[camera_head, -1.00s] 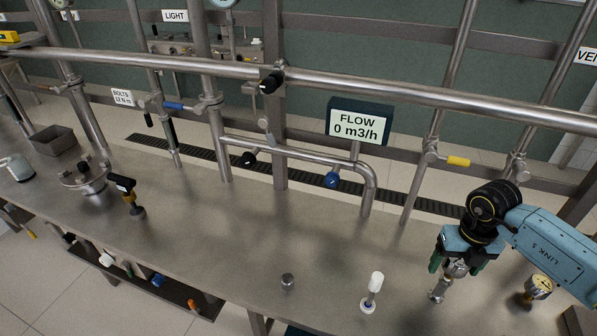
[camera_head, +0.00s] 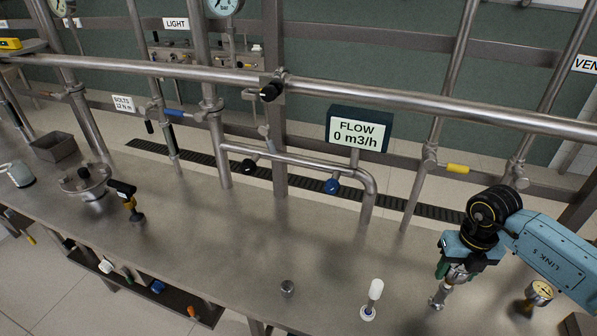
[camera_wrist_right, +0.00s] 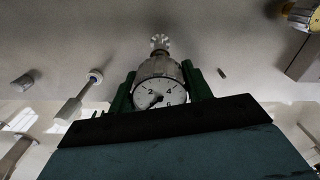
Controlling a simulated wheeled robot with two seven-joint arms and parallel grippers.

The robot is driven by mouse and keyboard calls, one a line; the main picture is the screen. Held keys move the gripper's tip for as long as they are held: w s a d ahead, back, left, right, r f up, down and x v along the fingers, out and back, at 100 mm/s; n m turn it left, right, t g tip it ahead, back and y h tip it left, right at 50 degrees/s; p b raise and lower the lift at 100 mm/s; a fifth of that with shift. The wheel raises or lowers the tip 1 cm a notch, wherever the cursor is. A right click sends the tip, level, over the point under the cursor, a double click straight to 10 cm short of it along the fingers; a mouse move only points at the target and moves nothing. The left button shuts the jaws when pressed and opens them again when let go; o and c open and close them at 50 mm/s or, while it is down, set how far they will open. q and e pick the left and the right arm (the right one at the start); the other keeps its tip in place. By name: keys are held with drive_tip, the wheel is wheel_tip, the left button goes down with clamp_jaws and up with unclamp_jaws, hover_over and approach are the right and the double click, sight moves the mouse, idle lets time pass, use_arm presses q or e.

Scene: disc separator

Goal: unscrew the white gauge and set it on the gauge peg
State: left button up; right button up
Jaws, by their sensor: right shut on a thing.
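My right gripper (camera_head: 458,270) is shut on the white gauge, low over the right part of the bench. The gauge (camera_wrist_right: 160,94) shows its white dial between the green fingers in the right wrist view, its metal stem pointing away from the gripper. In the head view the stem (camera_head: 438,298) sticks out below the fingers; I cannot tell whether it touches the bench. A short metal stub (camera_head: 287,288) and a white-topped post (camera_head: 373,296) stand to its left. I cannot tell which one is the gauge peg. My left gripper is out of view.
Pipes and the FLOW display (camera_head: 358,130) rise behind. The middle of the bench (camera_head: 230,235) is clear.

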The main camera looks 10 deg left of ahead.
drive_tip(key=shift+r, duration=0.1)
wheel_tip(320, 180, up, 5)
drive_tip(key=p, duration=0.3)
drive_tip(key=shift+p, duration=0.35)
